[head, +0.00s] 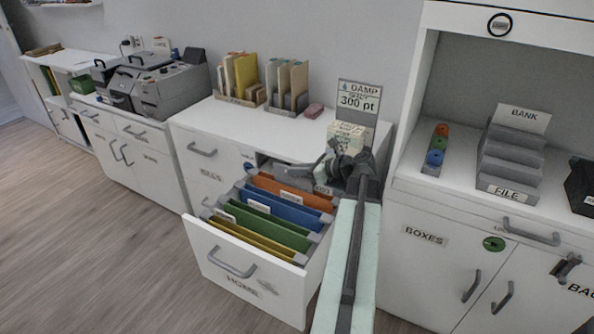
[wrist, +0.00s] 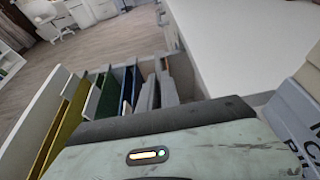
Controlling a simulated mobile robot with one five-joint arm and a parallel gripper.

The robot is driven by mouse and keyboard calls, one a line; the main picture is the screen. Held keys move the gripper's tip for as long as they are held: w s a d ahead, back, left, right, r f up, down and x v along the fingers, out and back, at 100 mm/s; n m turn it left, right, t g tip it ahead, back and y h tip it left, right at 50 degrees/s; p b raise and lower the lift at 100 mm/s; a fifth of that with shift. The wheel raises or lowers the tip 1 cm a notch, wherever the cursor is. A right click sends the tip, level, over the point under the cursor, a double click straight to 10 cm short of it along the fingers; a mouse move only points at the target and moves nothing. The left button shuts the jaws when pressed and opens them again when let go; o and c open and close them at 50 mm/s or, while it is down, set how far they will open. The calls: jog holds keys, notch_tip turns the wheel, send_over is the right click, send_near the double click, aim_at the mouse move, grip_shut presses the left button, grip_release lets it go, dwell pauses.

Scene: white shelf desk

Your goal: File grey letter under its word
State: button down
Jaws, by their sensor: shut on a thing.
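My gripper (head: 326,168) is above the back of the open drawer (head: 240,262), shut on a grey piece (head: 296,171) that looks like the grey letter. The letter's outline is hard to separate from my jaws. Coloured hanging folders stand in the drawer: yellow (head: 248,243), green (head: 262,228), blue (head: 285,208) and orange (head: 290,190). Some carry white labels too small to read. In the wrist view the folders, including the blue one (wrist: 126,88), lie beyond my gripper's body. The jaw tips are not clear there.
The white desktop (head: 262,133) behind the drawer holds two paper racks (head: 288,88) and a sign reading 300 pt (head: 358,100). A shelf unit with a grey FILE rack (head: 512,165) stands at the right. Open floor (head: 95,235) lies to the left.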

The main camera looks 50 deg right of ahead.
jog(key=shift+f, duration=0.3)
jog(key=c, duration=1.5)
grip_release()
jog(key=p+v, duration=0.2)
jog(key=v, duration=0.6)
jog(key=shift+p, duration=0.4)
jog(key=shift+w+r, duration=0.1)
